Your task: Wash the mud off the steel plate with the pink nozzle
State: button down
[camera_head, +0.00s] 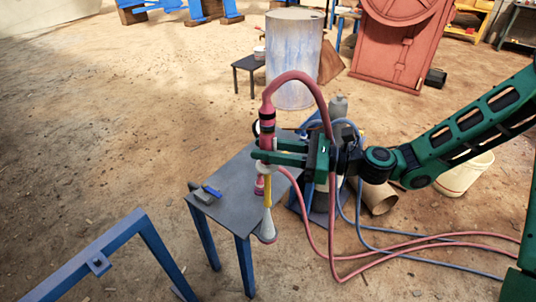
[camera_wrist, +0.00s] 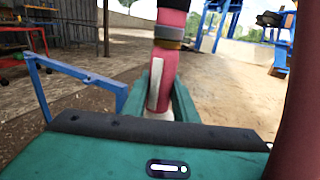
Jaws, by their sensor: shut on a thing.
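The pink nozzle (camera_head: 267,120) is upright in my gripper (camera_head: 268,158), above the grey-topped table. In the wrist view the nozzle (camera_wrist: 165,65), with a white label and dark and tan bands, stands between the green fingers of my gripper (camera_wrist: 166,105). I cannot pick out the steel plate or its mud for certain in either view. No water spray shows.
A small blue-handled item (camera_head: 207,192) lies on the table. A blue frame (camera_head: 105,243) stands lower left. Hoses (camera_head: 400,240) trail right across the ground. A drum (camera_head: 293,50) stands behind.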

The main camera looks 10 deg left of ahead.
aim_at(267, 127)
jog(key=shift+r, duration=3.2)
